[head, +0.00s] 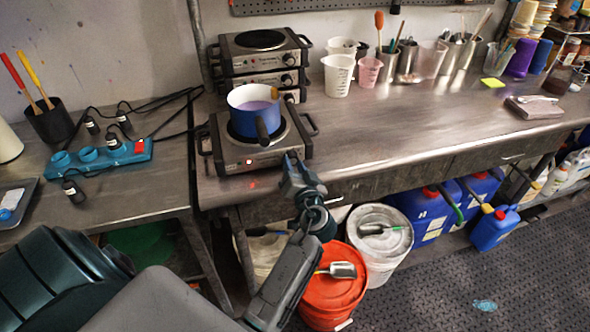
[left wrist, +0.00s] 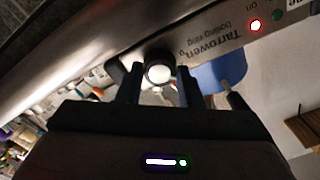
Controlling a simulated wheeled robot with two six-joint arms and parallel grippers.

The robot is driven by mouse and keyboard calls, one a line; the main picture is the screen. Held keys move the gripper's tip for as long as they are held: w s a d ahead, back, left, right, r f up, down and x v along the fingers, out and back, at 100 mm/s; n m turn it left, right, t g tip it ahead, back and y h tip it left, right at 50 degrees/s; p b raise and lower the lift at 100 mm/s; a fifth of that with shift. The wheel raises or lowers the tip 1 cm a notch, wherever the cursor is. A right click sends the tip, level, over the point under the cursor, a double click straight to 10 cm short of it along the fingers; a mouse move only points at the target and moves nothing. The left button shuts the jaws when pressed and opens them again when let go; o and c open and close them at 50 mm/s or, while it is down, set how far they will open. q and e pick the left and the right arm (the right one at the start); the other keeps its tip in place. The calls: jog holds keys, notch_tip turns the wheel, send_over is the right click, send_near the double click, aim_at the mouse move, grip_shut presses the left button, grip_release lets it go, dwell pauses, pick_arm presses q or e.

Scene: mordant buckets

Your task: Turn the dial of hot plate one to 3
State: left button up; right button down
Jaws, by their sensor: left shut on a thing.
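A hot plate (head: 232,164) with a steel body stands at the left front of the steel bench. A blue pot (head: 262,128) with purple liquid sits on its ring. My left gripper (head: 292,164) is at the right end of its front panel and hides the dial in the head view. In the left wrist view the round dial (left wrist: 158,71) shows between the two fingers, which are shut on it. A lit red lamp (left wrist: 255,26) shows on the panel beside the printed "on". The dial's setting cannot be read. My right gripper is not in view.
Stacked hot plates (head: 263,62) stand behind. A blue power strip (head: 100,156) with plugs and cables lies on the left table. Beakers (head: 338,76) and tool pots line the back. An orange bucket (head: 331,292) and a white bucket (head: 380,240) stand below the bench edge.

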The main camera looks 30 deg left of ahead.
pick_arm(q)
jog(key=m, duration=0.2)
jog(key=shift+m, duration=0.4)
jog(key=m+p, duration=0.1)
jog(key=m, duration=0.2)
jog(key=shift+r+m, duration=0.1)
jog(key=shift+m, duration=0.2)
jog(key=m+p, duration=0.1)
jog(key=m, duration=0.1)
jog(key=shift+m, duration=0.3)
jog(key=shift+m+p, duration=0.45)
jog(key=shift+m, duration=1.25)
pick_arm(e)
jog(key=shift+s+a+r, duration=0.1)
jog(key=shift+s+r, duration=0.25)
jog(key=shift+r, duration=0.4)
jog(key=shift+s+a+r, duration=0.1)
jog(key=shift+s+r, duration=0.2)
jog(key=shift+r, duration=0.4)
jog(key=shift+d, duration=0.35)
pick_arm(q)
jog(key=o, duration=1)
jog(key=shift+a, duration=0.1)
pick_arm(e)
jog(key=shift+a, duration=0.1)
